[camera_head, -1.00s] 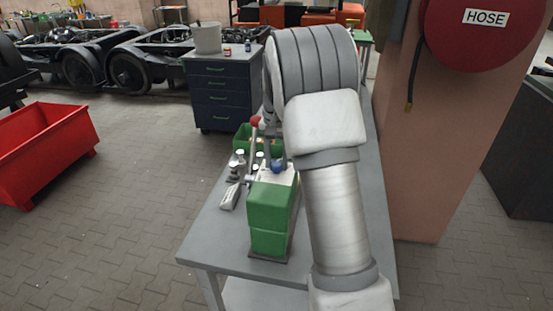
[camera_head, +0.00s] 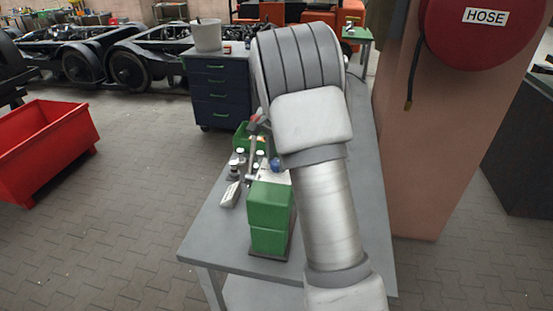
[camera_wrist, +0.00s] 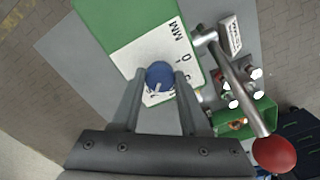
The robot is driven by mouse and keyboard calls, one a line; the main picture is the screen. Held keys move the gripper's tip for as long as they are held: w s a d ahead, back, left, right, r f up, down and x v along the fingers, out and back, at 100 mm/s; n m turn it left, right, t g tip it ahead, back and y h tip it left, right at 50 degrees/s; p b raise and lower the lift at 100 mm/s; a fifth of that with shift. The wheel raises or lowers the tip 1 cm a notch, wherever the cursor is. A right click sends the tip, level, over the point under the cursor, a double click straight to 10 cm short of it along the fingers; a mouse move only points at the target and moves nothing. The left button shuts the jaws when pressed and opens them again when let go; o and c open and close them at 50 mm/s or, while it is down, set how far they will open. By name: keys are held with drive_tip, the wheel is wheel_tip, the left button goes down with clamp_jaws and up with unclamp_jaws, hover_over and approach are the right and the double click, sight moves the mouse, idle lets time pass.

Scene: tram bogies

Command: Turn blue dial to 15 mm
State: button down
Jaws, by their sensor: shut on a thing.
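The blue dial (camera_wrist: 160,76) sits on the white scale plate (camera_wrist: 150,48) of a green machine (camera_wrist: 110,18) in the wrist view. A white mark shows on the dial. The plate reads "MM" and "0"; other figures near the dial are partly hidden, so I cannot read the setting. My gripper (camera_wrist: 157,84) has its two fingers on either side of the dial, shut on it. In the head view the dial (camera_head: 275,164) shows as a small blue spot on the green machine (camera_head: 270,210), beside my arm; my gripper is hidden there.
A metal lever (camera_wrist: 235,80) with a red ball knob (camera_wrist: 273,154) stands beside the machine. Small metal parts, a green bin (camera_wrist: 245,122) and a pale labelled block (camera_head: 230,195) share the grey table (camera_head: 215,238). A pink pillar (camera_head: 435,160) with a red hose reel stands at right.

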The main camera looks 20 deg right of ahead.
idle(0.3)
drive_tip(key=shift+c, duration=2.1)
unclamp_jaws()
drive_tip(key=shift+r, duration=0.15)
wheel_tip(320, 180, up, 17)
drive_tip(key=shift+r, duration=0.1)
